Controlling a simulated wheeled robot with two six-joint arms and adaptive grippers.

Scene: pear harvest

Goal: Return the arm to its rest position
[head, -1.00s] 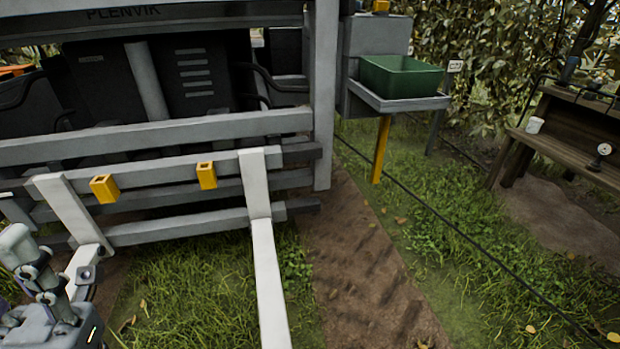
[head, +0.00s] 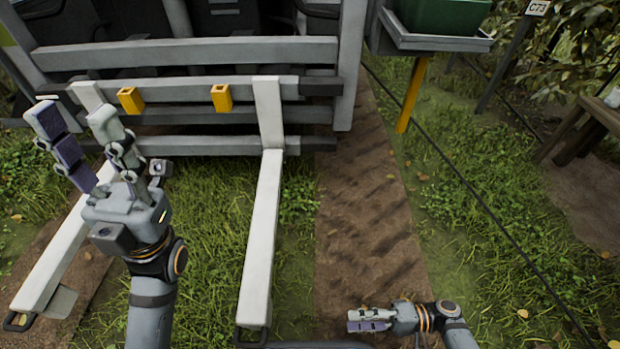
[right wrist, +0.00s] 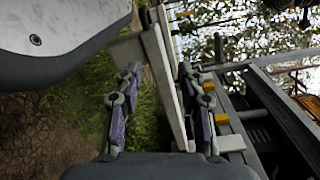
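My left gripper (head: 74,112) is in the left of the head view, over grass before the slatted frame. Its two fingers stand apart, with nothing seen between them. My right gripper (head: 352,320) is low in the head view over the brown dirt strip and points left. In the right wrist view its fingers (right wrist: 161,72) are apart and the gap holds nothing. A white bar and grass show beyond that gap.
The grey slatted frame (head: 190,55) carries two yellow brackets (head: 221,98). A long white bar (head: 262,235) reaches toward me between my arms. A green crate (head: 440,14) sits on a grey shelf at upper right. A wooden bench (head: 580,135) stands far right. A dark hose crosses the grass.

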